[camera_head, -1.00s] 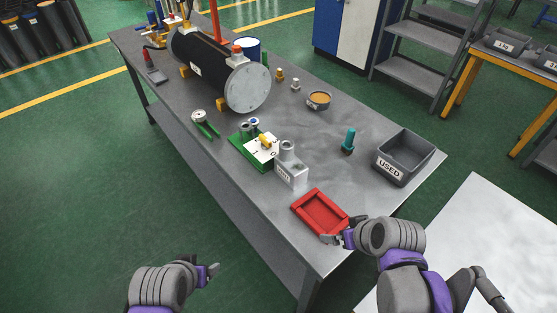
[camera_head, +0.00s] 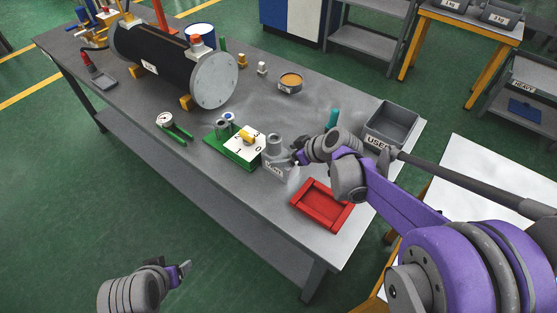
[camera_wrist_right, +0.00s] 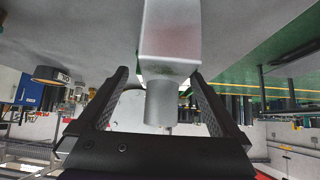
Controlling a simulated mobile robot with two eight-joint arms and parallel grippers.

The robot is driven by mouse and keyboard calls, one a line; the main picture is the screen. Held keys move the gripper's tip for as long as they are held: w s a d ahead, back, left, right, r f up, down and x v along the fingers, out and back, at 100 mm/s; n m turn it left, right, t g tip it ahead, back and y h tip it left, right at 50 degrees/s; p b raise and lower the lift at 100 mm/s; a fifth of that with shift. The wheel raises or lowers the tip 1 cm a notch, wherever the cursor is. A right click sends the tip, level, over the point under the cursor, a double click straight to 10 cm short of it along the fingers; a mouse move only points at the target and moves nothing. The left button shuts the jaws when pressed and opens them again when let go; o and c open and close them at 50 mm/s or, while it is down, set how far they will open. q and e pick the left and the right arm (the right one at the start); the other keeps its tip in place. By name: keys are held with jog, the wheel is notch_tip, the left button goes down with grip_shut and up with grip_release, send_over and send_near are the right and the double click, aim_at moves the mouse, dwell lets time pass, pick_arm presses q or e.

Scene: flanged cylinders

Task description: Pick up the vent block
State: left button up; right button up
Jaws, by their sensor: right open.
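The vent block, which I take to be the grey labelled block (camera_head: 273,160) with a round spout on top, stands upright on the table, just right of the green-based fixture. My right gripper (camera_head: 298,157) is at its right side, partly hiding it. In the right wrist view, turned upside down, the block (camera_wrist_right: 171,35) shows between the two spread fingers of the right gripper (camera_wrist_right: 162,92); I cannot tell whether they touch it. My left gripper (camera_head: 184,270) is off the table's front edge at lower left, away from the block; its finger gap is unclear.
A red tray (camera_head: 321,207) lies in front of the block. A green fixture with a white card (camera_head: 244,146) is close on its left. A grey USED bin (camera_head: 392,122) and teal peg (camera_head: 333,119) are behind my right arm. A large flanged cylinder (camera_head: 165,65) lies farther back.

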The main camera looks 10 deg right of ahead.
aim_at(274, 157)
jog(key=x, duration=0.6)
jog(key=shift+a+f, duration=0.2)
jog(key=shift+a, duration=0.15)
grip_shut()
